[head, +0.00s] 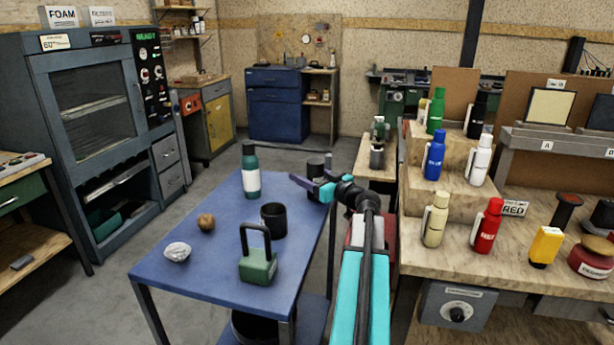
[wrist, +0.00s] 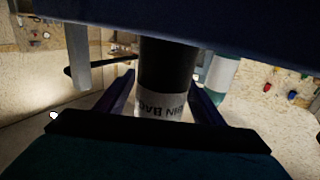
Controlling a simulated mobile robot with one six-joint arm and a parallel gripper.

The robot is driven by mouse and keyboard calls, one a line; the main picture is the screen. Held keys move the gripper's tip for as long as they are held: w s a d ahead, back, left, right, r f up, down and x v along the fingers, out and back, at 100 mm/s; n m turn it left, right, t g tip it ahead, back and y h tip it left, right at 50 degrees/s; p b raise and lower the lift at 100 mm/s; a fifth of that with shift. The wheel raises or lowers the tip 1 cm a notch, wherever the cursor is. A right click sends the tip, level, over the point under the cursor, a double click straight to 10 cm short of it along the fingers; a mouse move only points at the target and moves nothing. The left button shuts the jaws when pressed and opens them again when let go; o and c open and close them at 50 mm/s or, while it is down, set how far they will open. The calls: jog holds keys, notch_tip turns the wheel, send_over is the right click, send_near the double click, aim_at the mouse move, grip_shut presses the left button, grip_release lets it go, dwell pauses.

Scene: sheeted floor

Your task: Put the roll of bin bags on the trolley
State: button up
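The roll of bin bags (wrist: 168,68) is a black cylinder with a white label whose lettering appears upside down in the wrist view. In the head view the roll (head: 316,165) shows as a dark cylinder at the trolley's far right corner. My gripper (head: 313,186) has its fingers on both sides of the roll, close against it. In the wrist view my gripper (wrist: 165,88) looks shut on it. The trolley (head: 200,275) has a blue top. I cannot tell whether the roll touches the trolley top.
On the trolley stand a green-and-white bottle (head: 250,172), a black cup (head: 273,222), a green block with a black handle (head: 258,262), a brown ball (head: 206,222) and a crumpled pale lump (head: 177,252). A workbench (head: 470,250) with several bottles is at right.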

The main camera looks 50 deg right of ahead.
aim_at(322, 180)
jog(key=shift+r, duration=0.1)
dwell(0.3)
jog(key=s, duration=1.2)
jog(key=shift+a, duration=0.4)
jog(key=shift+r, duration=0.1)
